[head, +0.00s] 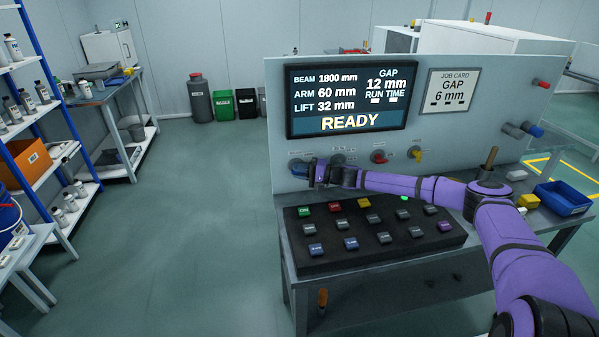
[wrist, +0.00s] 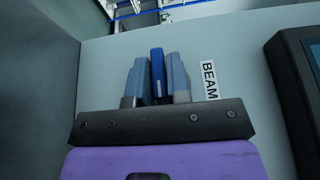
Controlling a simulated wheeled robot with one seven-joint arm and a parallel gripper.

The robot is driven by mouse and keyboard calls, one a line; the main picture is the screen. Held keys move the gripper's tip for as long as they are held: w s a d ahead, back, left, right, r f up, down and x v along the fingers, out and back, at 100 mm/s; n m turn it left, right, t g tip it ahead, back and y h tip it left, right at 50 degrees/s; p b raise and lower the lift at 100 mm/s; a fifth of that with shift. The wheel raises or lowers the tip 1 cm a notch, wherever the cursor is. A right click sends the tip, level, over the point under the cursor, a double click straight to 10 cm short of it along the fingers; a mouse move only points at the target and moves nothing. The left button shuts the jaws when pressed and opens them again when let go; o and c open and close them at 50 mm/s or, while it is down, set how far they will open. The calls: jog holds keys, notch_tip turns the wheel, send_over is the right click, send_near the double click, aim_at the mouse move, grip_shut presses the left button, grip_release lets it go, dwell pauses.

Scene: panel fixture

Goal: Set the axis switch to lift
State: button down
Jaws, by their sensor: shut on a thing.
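The axis switch, a blue knob (head: 299,168), sits at the left end of the row of controls on the upright panel (head: 278,110). My gripper (head: 314,172) is at it and partly covers it. In the wrist view the blue handle (wrist: 158,75) stands between the two grey fingers of my gripper (wrist: 157,82), which are shut on it. A label reading BEAM (wrist: 209,80) is on the panel beside the handle. The labels for the other positions are hidden. The display (head: 348,95) reads BEAM 1800 mm, ARM 60 mm, LIFT 32 mm, GAP 12 mm and READY.
A red knob (head: 379,157) and a yellow knob (head: 416,154) are farther right on the panel. A black keypad (head: 345,258) with several coloured keys lies below my arm. A job card (head: 453,90) reads GAP 6 mm. A blue tray (head: 563,198) is at right.

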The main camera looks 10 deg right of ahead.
jog(key=shift+s+a, duration=0.1)
jog(key=c, duration=1.2)
grip_release()
jog(key=shift+o, duration=0.2)
jog(key=shift+r, duration=0.45)
jog(key=shift+o, duration=0.3)
notch_tip(320, 180, up, 3)
jog(key=shift+f, duration=0.1)
jog(key=s, duration=0.4)
jog(key=s+d, duration=0.1)
jog(key=s, duration=0.4)
jog(key=s+r, duration=0.1)
jog(key=s, duration=0.4)
jog(key=shift+s+d+r, duration=0.1)
jog(key=shift+s+d, duration=0.1)
jog(key=shift+c, duration=0.3)
jog(key=shift+s, duration=0.75)
